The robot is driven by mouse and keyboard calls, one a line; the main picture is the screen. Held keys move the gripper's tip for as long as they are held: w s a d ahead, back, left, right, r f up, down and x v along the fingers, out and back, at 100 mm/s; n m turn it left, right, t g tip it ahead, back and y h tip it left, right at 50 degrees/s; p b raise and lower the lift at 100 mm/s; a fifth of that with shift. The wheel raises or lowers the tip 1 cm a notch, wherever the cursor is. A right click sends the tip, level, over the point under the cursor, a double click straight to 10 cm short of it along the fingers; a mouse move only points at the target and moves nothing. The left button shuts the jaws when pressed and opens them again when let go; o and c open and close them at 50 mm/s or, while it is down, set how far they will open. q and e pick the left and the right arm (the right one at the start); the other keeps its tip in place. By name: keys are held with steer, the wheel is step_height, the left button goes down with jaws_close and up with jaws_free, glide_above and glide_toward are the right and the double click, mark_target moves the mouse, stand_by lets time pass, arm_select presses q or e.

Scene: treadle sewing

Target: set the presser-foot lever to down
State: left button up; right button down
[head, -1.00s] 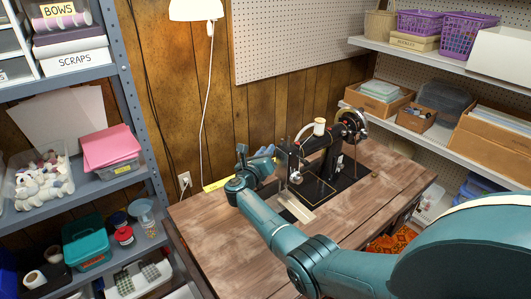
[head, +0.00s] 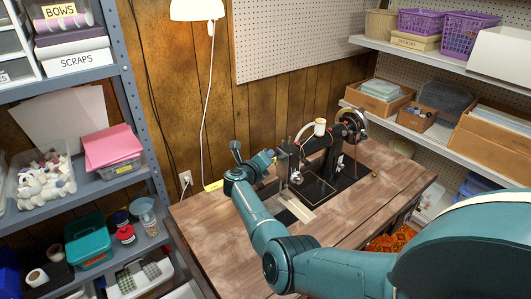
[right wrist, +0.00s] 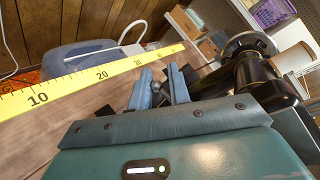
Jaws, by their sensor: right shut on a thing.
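The black sewing machine (head: 325,165) stands on the wooden table, with its needle end toward my right gripper (head: 274,158). My right arm reaches in from the lower right, and the gripper is at the left, needle end of the machine. In the right wrist view, the two blue-grey fingers of the right gripper (right wrist: 160,88) are closed around a small metal knob-ended piece, which looks like the presser-foot lever (right wrist: 157,86). The head view does not show the lever clearly, and I cannot tell whether it is up or down. My left gripper is not in view.
A yellow measuring tape (right wrist: 80,84) crosses the right wrist view beyond the fingers. A loaded grey shelf (head: 135,120) stands at left, and white shelves (head: 460,70) hold boxes at right. A lamp (head: 196,10) hangs above.

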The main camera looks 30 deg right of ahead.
steer(key=shift+s+a+f+n+g+y, duration=0.1)
steer(key=shift+s+f+n+g+y, duration=0.1)
steer(key=shift+f+n+g, duration=0.3)
steer(key=shift+s+f+n+g+y, duration=0.2)
steer(key=shift+f+n+g, duration=0.1)
steer(key=shift+f+n, duration=0.25)
steer(key=shift+s+f+n+g+b, duration=0.3)
steer(key=shift+s+f+n+g, duration=0.15)
steer(key=shift+f+n+g, duration=0.45)
steer(key=shift+s+f+n+g+y+b, duration=0.15)
steer(key=shift+s+n+g+y+b, duration=0.3)
steer(key=shift+n+g+b, duration=0.6)
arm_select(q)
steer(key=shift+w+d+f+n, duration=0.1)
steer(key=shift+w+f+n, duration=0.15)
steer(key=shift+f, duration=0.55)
arm_select(e)
steer(key=shift+s+d+g+h, duration=0.15)
steer(key=shift+d+g+h, duration=0.05)
steer(key=shift+g+h, duration=0.05)
steer(key=shift+s+n, duration=0.1)
steer(key=shift+n, duration=0.2)
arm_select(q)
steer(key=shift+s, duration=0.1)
arm_select(e)
steer(key=shift+d, duration=0.1)
